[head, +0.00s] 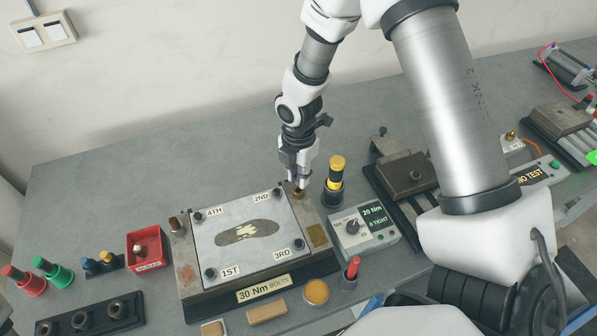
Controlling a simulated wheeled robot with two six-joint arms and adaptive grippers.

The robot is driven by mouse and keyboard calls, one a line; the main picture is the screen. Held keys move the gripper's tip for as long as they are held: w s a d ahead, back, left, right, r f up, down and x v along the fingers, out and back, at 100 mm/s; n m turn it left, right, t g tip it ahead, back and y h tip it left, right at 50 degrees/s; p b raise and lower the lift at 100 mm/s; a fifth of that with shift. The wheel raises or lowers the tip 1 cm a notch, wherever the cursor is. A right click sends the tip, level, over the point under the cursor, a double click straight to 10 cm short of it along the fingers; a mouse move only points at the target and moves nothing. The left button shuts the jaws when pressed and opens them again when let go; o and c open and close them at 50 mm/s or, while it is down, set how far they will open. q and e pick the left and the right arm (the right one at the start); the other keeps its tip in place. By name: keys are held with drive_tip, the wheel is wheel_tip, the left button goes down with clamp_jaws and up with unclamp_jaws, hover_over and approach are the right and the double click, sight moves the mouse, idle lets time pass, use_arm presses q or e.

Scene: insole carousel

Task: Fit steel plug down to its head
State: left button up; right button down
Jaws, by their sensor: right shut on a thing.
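My right gripper (299,184) points down at the back right corner of the steel block (315,215) and is shut on a small plug (299,192). Its fingers hide most of the plug, and I cannot tell how deep it sits. Another small metal plug (174,224) stands upright at the block's back left corner. A plate (215,256) on the block carries a dark insole shape and the labels 1ST to 4TH beside its bolts. My left gripper is not in view.
A yellow-topped driver (336,172) stands close right of the gripper. A torque box (362,229) reads 20 Nm. A red tray (149,264) holds a small part, with red and green tools at far left. The grey table behind is clear.

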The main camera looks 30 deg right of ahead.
sight(298, 177)
idle(0.5)
drive_tip(key=shift+p, duration=0.35)
drive_tip(key=shift+f+b, duration=0.65)
drive_tip(key=shift+f, duration=0.95)
drive_tip(key=c, duration=0.9)
unclamp_jaws()
wheel_tip(298, 177, up, 12)
drive_tip(key=shift+r, duration=0.1)
